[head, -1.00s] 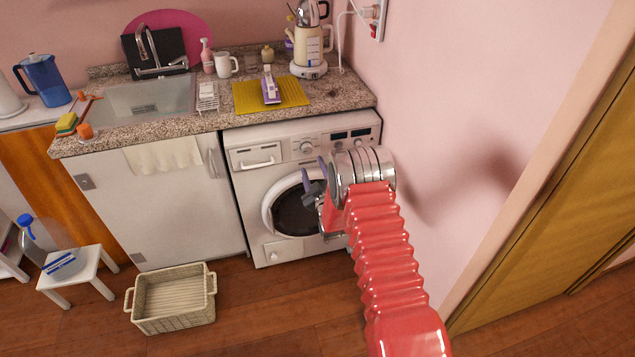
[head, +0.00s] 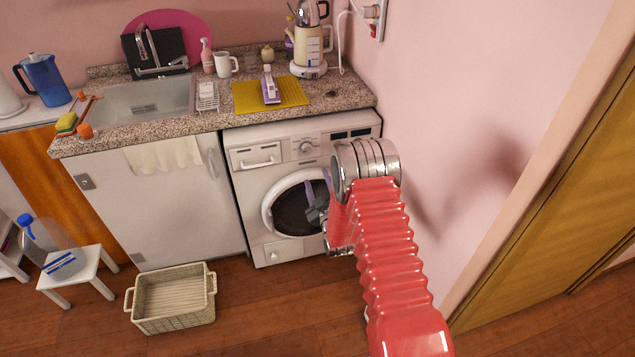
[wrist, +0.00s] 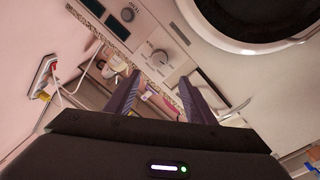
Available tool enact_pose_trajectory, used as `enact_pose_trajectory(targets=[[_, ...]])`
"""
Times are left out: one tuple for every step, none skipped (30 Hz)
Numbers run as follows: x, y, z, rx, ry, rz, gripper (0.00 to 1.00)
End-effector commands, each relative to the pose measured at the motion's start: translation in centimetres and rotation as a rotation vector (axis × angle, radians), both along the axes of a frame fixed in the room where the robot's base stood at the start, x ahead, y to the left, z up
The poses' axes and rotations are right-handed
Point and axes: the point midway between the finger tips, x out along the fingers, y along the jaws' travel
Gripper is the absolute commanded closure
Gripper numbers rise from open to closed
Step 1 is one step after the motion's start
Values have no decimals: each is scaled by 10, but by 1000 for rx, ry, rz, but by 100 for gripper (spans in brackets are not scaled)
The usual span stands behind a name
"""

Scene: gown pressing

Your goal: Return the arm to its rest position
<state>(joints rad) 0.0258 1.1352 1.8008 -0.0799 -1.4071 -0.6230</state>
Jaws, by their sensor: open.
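My arm, in a red ribbed sleeve, reaches forward from the lower right in the head view. My gripper (head: 318,188) is in front of the washing machine (head: 251,230), near its round door. In the wrist view the two fingers of my gripper (wrist: 155,88) stand apart with nothing between them. The washing machine's control panel (wrist: 165,45) and dark door also show in the wrist view. The gripper looks empty.
A pink wall (head: 460,110) is close on the right of my arm. A wicker basket (head: 172,300) sits on the floor at left.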

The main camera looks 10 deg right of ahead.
Motion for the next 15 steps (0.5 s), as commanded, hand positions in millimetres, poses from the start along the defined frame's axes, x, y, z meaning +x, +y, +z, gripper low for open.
enact_pose_trajectory(targets=[[0,0,0,0,0,0,50],[0,0,0,0,0,0,50],[0,0,0,0,0,0,50],[0,0,0,0,0,0,50],[0,0,0,0,0,0,50],[0,0,0,0,0,0,50],[0,0,0,0,0,0,50],[0,0,0,1,0,0,50],[0,0,0,5,0,0,50],[0,0,-1,11,3,0,50],[0,0,-3,16,12,1,50],[0,0,-7,24,28,0,50],[0,0,-11,31,45,0,50],[0,0,-16,38,64,-1,50],[0,-1,-23,47,96,-3,50]])
